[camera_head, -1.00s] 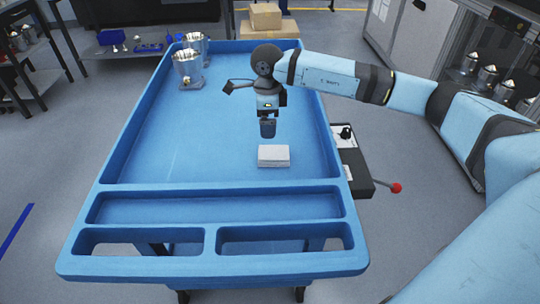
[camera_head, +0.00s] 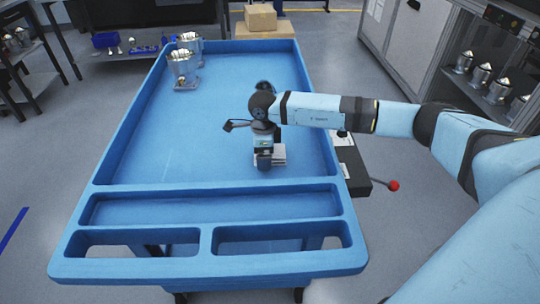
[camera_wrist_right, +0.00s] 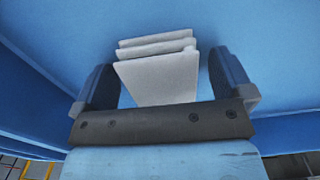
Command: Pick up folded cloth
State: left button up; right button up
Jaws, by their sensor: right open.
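The folded cloth (camera_head: 279,154) is a small white layered stack lying on the floor of the blue tray. In the head view it is partly hidden behind my right gripper (camera_head: 264,161). In the right wrist view the cloth (camera_wrist_right: 160,75) shows its stacked layers between the two dark fingers of my right gripper (camera_wrist_right: 170,85). The fingers are open, one on each side of the cloth, with a gap on both sides. I cannot tell how high the fingertips are above the tray floor. My left gripper is not in view.
The blue tray (camera_head: 130,150) has raised rims and narrow compartments at its near end. Two metal housings (camera_head: 183,68) stand at its far left. A dark box with a red-knobbed lever (camera_head: 393,186) sits at its right side. The tray's middle is clear.

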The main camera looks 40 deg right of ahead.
jog(key=shift+c, duration=0.5)
jog(key=c, duration=0.9)
jog(key=shift+r, duration=0.1)
notch_tip(320, 180, up, 20)
jog(key=shift+f+p, duration=0.1)
jog(key=shift+p, duration=0.85)
